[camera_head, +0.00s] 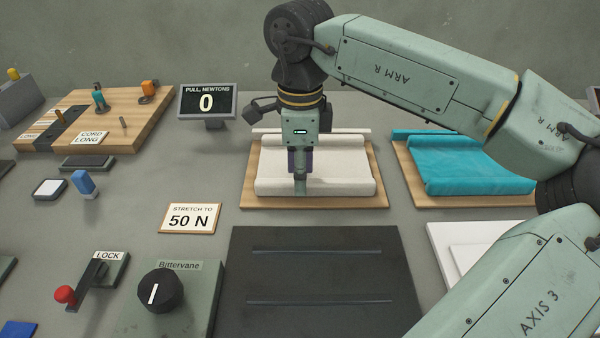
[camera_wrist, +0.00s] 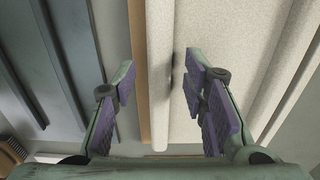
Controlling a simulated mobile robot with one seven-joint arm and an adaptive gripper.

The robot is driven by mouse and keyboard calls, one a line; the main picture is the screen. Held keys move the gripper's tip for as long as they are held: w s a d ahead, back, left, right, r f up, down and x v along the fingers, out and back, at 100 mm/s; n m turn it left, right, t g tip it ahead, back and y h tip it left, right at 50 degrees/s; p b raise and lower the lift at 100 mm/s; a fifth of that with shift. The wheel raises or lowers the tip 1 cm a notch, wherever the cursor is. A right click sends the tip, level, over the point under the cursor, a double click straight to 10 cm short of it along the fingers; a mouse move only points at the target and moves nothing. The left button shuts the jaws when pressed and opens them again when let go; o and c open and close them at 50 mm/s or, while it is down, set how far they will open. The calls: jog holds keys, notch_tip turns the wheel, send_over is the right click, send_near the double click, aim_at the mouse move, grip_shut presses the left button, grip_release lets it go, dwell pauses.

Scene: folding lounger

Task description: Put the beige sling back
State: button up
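The beige sling (camera_head: 335,163) lies on a wooden board (camera_head: 262,203) in the middle of the head view, with a rolled edge at the front and another at the back. My gripper (camera_head: 301,188) points down at its front left part and hides some of the cloth. In the wrist view my gripper (camera_wrist: 162,92) is open, with purple pads well apart. The front roll of the beige sling (camera_wrist: 160,60) shows between the two fingers. I see no finger closed on it, and cannot tell how far above it the tips are.
A teal sling (camera_head: 480,172) lies on a board at the right. A dark ribbed panel (camera_head: 320,280) is in front. Left are a "STRETCH TO 50 N" sign (camera_head: 190,218), a black knob (camera_head: 160,291), a red-tipped lock lever (camera_head: 66,295) and a display reading 0 (camera_head: 206,102).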

notch_tip(320, 180, up, 11)
jog(key=b, duration=0.1)
jog(key=shift+r, duration=0.15)
dwell(0.3)
